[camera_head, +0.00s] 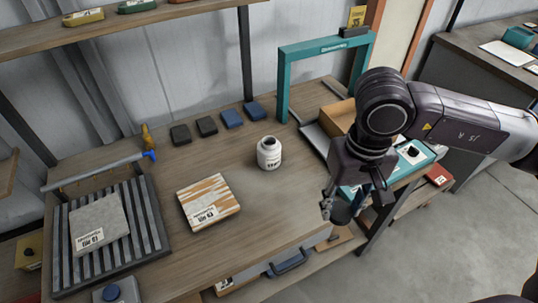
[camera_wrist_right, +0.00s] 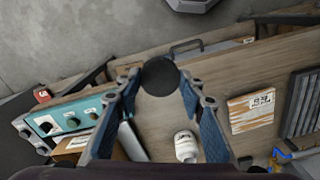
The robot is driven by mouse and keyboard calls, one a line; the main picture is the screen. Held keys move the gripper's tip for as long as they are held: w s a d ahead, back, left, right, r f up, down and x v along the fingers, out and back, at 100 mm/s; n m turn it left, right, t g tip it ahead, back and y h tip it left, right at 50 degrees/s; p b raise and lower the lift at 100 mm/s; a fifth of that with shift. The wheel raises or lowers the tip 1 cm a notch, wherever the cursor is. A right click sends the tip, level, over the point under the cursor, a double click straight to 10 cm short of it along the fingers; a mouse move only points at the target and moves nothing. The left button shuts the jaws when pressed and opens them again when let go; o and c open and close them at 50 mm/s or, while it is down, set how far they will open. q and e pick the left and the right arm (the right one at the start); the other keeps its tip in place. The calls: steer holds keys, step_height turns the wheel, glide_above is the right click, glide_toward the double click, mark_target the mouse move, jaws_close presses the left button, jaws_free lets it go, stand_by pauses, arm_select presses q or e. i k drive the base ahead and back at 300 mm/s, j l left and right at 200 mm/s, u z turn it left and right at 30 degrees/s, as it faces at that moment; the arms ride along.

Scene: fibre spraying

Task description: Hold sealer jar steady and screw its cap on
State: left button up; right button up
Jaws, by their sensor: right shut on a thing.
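The sealer jar (camera_head: 269,154), white with a label, stands upright on the wooden workbench, its dark top facing up. It also shows in the right wrist view (camera_wrist_right: 186,147), below the fingers. My right gripper (camera_head: 352,200) is over the bench's front right part, to the right of the jar and apart from it. Its two fingers (camera_wrist_right: 160,88) are shut on a round black cap (camera_wrist_right: 160,76), which shows as a dark disc at the fingertips. The cap also shows under the gripper in the head view (camera_head: 342,212). My left gripper is not in view.
A striped block (camera_head: 208,201) lies left of the jar. A slatted rack (camera_head: 112,240) with a grey slab is at the far left. Dark and blue blocks (camera_head: 206,126) line the back. A teal frame (camera_head: 283,85) stands behind, right of the jar. Bare bench surrounds the jar.

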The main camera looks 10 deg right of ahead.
mark_target(269, 149)
steer(key=l+u, duration=0.2)
steer(key=u, duration=0.2)
steer(key=l+u, duration=0.2)
steer(key=u, duration=0.2)
steer(key=k+l+u, duration=0.1)
steer(key=l, duration=0.3)
steer(key=k+l+u, duration=0.1)
steer(key=l, duration=0.25)
steer(key=k+l+u, duration=0.1)
steer(key=l, duration=0.3)
steer(key=k+l, duration=0.2)
steer(key=l, duration=0.15)
steer(key=k+l+u, duration=0.15)
steer(key=l, duration=0.2)
